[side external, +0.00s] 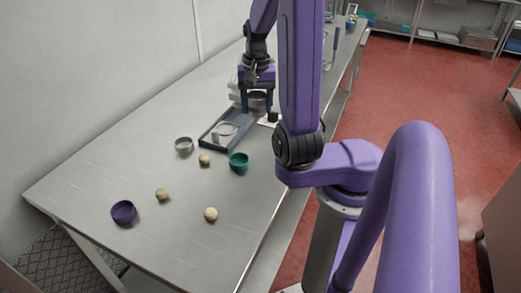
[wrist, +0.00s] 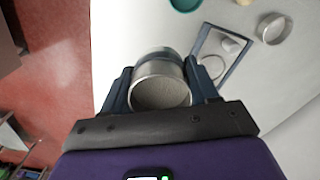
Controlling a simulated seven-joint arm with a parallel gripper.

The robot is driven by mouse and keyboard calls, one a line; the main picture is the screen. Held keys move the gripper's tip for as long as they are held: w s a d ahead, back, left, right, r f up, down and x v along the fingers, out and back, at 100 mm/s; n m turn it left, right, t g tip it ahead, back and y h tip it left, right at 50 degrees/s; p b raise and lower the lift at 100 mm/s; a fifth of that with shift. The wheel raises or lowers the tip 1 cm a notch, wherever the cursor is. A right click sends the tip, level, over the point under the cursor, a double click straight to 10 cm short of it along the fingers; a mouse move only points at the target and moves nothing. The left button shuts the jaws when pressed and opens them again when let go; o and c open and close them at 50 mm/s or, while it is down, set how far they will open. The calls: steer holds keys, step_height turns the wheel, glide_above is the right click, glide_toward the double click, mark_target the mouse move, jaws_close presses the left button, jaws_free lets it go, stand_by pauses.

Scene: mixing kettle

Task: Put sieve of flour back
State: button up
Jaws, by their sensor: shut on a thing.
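My gripper (side external: 258,108) is shut on the sieve (side external: 257,99), a round metal cup, with one dark finger on each side of it. In the wrist view the sieve (wrist: 161,84) sits between the fingers, and pale flour-like material shows inside its rim. In the side view the sieve is partly hidden by the fingers. It is beyond the far end of a dark-framed tray (side external: 208,141), apart from it. The tray also shows in the wrist view (wrist: 238,64), to the right of the sieve. Whether the sieve touches the table cannot be told.
The tray holds a pale item (side external: 224,130). A metal ring-like bowl (side external: 184,145), a teal bowl (side external: 239,161), a purple bowl (side external: 123,212) and several dough-coloured balls (side external: 211,214) stand on the steel table (side external: 165,240). Pale stacked items stand behind my gripper.

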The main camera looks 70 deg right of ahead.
steer(key=s+a+m, duration=0.3)
steer(key=s+a, duration=0.2)
steer(key=s, duration=0.8)
glide_above(261, 150)
steer(key=shift+m, duration=0.3)
step_height(261, 150, down, 10)
steer(key=shift+a, duration=0.1)
steer(key=shift+w+f, duration=0.1)
steer(key=shift+f, duration=1.6)
steer(key=shift+f, duration=0.1)
steer(key=o, duration=1.1)
